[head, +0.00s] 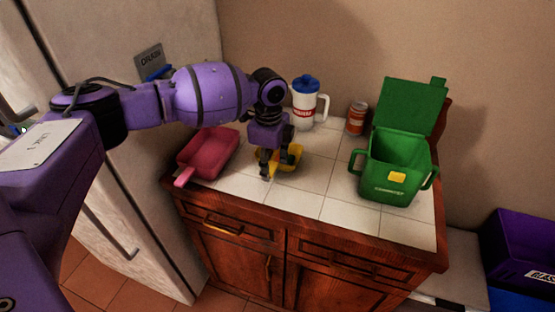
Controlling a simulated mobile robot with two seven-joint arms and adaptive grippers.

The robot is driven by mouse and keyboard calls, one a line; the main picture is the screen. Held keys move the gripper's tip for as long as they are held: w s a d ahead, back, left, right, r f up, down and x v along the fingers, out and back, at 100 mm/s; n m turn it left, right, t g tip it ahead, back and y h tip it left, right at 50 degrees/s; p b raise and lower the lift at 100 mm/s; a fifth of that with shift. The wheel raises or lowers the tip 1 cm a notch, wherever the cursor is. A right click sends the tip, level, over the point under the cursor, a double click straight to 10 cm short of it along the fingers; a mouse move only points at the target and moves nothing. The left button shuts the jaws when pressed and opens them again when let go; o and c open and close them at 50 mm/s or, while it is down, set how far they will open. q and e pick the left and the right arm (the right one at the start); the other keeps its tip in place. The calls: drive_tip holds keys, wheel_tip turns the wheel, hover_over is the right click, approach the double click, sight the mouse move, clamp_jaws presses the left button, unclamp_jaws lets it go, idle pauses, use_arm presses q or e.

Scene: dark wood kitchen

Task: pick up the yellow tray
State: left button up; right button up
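The yellow tray (293,161) lies on the white tiled counter, in the middle of the head view. My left gripper (273,164) points down at the tray's left part, and its fingers hide some of it. The fingers look spread, one at the tray's near left side and the other farther back. I cannot tell whether they touch the tray. My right gripper is not in view.
A red pan-like dish (208,152) lies left of the tray. A white jug with a blue lid (304,106) and a can (356,119) stand behind. A green lidded bin (396,170) stands right. Bare tiles (318,200) lie in front.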

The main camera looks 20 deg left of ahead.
use_arm(q)
drive_tip(key=c, duration=0.7)
drive_tip(key=shift+r, duration=0.1)
drive_tip(key=shift+c, duration=0.2)
